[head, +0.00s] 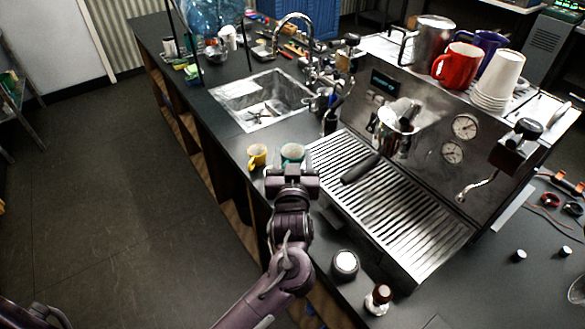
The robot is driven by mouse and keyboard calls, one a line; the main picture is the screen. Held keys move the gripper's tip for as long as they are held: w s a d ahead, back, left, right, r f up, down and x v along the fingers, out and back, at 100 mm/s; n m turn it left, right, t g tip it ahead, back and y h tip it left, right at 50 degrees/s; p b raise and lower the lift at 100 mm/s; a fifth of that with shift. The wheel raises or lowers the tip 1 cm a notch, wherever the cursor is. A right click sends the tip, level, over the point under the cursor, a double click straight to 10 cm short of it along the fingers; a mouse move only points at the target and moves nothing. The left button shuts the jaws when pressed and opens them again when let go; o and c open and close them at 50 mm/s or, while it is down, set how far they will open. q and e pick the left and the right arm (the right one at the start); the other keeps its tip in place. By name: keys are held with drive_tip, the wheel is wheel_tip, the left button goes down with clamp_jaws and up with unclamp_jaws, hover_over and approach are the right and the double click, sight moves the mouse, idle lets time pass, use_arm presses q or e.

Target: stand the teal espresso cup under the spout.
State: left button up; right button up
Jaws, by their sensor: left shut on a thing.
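The teal espresso cup (292,152) is on the counter's near edge side, left of the espresso machine's drip tray (395,205). My left gripper (291,168) is at the cup's near side and shut on it. The gripper hides the cup's lower part, so I cannot tell whether it touches the counter. The portafilter (395,118), with its black handle, sits in the machine above the slatted tray. Its spout is not clearly visible. My right gripper is not in view.
A sink (262,98) lies behind. A tamper (378,298) and a round metal-topped item (345,264) stand in front of the tray. A steam wand (475,183) hangs at its right.

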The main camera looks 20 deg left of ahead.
sight(293, 161)
use_arm(q)
wheel_tip(293, 161, up, 3)
drive_tip(key=shift+r+p, duration=0.2)
drive_tip(key=shift+p, duration=0.65)
drive_tip(key=s+a+f+m+h+b, duration=0.1)
drive_tip(key=s+f+b, duration=0.4)
drive_tip(key=s, duration=0.5)
drive_tip(key=s+a+f+m+h+b, duration=0.2)
drive_tip(key=s+f+h+b, duration=0.2)
drive_tip(key=s+f, duration=0.4)
drive_tip(key=shift+s+t+b, duration=0.3)
drive_tip(key=shift+s+b, duration=0.25)
drive_tip(key=shift+s, duration=0.45)
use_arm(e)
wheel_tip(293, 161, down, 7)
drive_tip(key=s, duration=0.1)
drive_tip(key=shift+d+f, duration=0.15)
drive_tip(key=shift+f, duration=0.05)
